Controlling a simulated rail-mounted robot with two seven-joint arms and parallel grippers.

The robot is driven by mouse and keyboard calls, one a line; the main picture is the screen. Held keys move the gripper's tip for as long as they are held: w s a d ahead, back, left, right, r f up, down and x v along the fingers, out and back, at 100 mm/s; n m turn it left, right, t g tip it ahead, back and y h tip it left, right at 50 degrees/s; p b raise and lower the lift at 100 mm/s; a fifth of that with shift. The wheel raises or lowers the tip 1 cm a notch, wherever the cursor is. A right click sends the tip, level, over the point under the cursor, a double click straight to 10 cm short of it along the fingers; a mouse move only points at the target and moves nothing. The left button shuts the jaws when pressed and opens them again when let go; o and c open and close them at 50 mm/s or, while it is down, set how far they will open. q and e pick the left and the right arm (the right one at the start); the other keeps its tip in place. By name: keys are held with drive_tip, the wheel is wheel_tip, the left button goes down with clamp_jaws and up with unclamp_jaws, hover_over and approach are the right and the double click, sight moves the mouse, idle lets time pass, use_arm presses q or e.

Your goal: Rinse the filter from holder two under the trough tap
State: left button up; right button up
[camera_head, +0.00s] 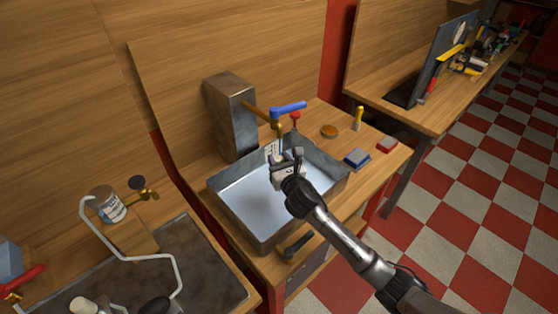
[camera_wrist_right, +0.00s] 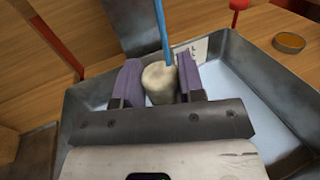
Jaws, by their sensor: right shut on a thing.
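My right gripper (camera_head: 287,160) is over the metal trough (camera_head: 233,221), under the tap with the blue lever (camera_head: 289,108). In the right wrist view, its two purple-grey fingers (camera_wrist_right: 161,85) are shut on a cream, rounded filter (camera_wrist_right: 160,86). A blue column of water (camera_wrist_right: 163,35) comes down from above and meets the top of the filter. In the head view the gripper hides most of the filter. I cannot read a holder number in either view. My left gripper is not in view.
A grey block (camera_head: 230,115) stands behind the trough. A blue sponge-like block (camera_head: 357,157), a red block (camera_head: 387,144), a yellow-handled tool (camera_head: 358,118) and a round amber dish (camera_head: 329,131) sit on the bench to the right. A bent white pipe (camera_head: 150,257) is at left.

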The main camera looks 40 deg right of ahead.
drive_tip(key=shift+s+d, duration=0.1)
drive_tip(key=shift+d, duration=0.05)
idle(0.3)
drive_tip(key=shift+s+d+p, duration=0.2)
drive_tip(key=shift+d+p, duration=0.2)
drive_tip(key=shift+p, duration=0.15)
drive_tip(key=shift+w+a, duration=0.1)
drive_tip(key=shift+a, duration=0.05)
drive_tip(key=shift+w+a, duration=0.2)
drive_tip(key=shift+a, duration=0.2)
drive_tip(key=shift+s+a+p, duration=0.35)
drive_tip(key=shift+s+p, duration=0.15)
drive_tip(key=shift+s, duration=0.05)
drive_tip(key=shift+s+a+p, duration=0.3)
drive_tip(key=shift+s+p, duration=0.15)
drive_tip(key=shift+s, duration=0.1)
drive_tip(key=s+a, duration=0.1)
drive_tip(key=s+a+p, duration=0.1)
drive_tip(key=s, duration=0.1)
drive_tip(key=s+a+p, duration=0.1)
drive_tip(key=shift+s, duration=0.3)
